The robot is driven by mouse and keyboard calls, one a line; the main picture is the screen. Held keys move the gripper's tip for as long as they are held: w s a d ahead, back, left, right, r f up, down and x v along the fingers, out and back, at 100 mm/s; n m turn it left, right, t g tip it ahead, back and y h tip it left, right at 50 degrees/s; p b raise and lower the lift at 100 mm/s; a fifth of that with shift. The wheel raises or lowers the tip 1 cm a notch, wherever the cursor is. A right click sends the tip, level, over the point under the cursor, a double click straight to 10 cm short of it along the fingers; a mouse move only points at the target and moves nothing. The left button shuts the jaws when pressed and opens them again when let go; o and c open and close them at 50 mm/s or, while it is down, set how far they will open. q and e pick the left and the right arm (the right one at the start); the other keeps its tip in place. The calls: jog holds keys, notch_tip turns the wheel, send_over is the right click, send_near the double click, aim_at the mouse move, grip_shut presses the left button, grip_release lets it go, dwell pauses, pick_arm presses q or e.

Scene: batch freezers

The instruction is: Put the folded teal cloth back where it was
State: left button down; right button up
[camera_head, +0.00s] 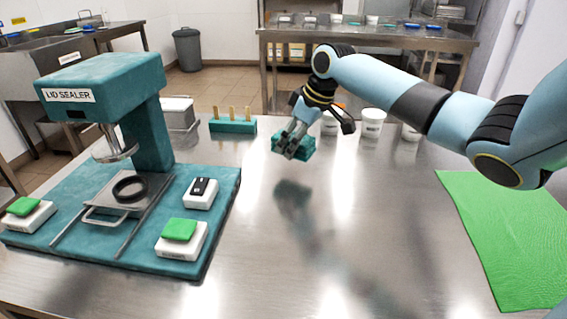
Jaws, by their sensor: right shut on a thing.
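The folded teal cloth (304,151) is a small teal bundle held in the air above the steel table, near the middle of the head view. My right gripper (291,143) is shut on it, and the fingers hide part of the cloth. My right arm reaches in from the right side. A dark blurred reflection lies on the table below the gripper. My left gripper is not in view.
A teal lid sealer (101,80) stands on its base at the left, with green-topped buttons. Behind are a teal rack (233,126) with wooden pegs and several white cups (372,123). A green mat (510,235) lies at right. The table's middle front is clear.

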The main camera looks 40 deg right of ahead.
aim_at(284, 168)
jog(key=w+f, duration=0.2)
jog(key=shift+w+a, duration=0.3)
jog(key=shift+f+b, duration=0.4)
jog(key=shift+f, duration=1.45)
jog(key=shift+f, duration=0.2)
jog(key=o, duration=1)
jog(key=shift+o, duration=0.2)
jog(key=shift+r, duration=0.1)
